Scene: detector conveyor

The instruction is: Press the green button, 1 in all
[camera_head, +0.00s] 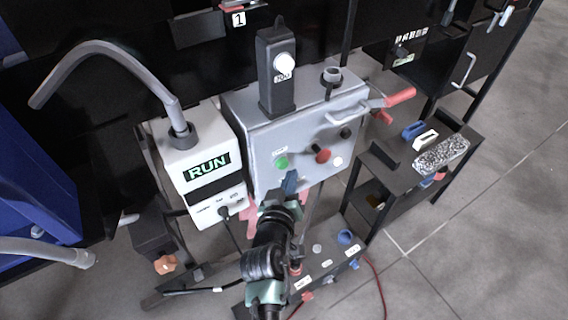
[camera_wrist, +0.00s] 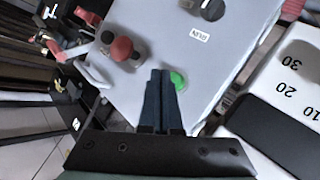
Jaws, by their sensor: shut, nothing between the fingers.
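The green button (camera_head: 281,163) sits on the front of a grey control box (camera_head: 258,180), left of a red mushroom knob (camera_head: 322,155). In the wrist view the green button (camera_wrist: 178,80) shows just beside my fingertips, partly covered by them. My gripper (camera_head: 290,180) is shut and empty, with its blue-grey fingers pointing at the panel just below and right of the button. In the wrist view my gripper (camera_wrist: 161,74) has its fingers together. I cannot tell whether the tips touch the panel.
A white device with a RUN display (camera_head: 208,168) stands left of the box. A red-handled lever (camera_head: 398,97) juts from the box's right side. A low box with buttons (camera_head: 325,262) lies below, near my arm. A shelf (camera_head: 385,170) stands at the right.

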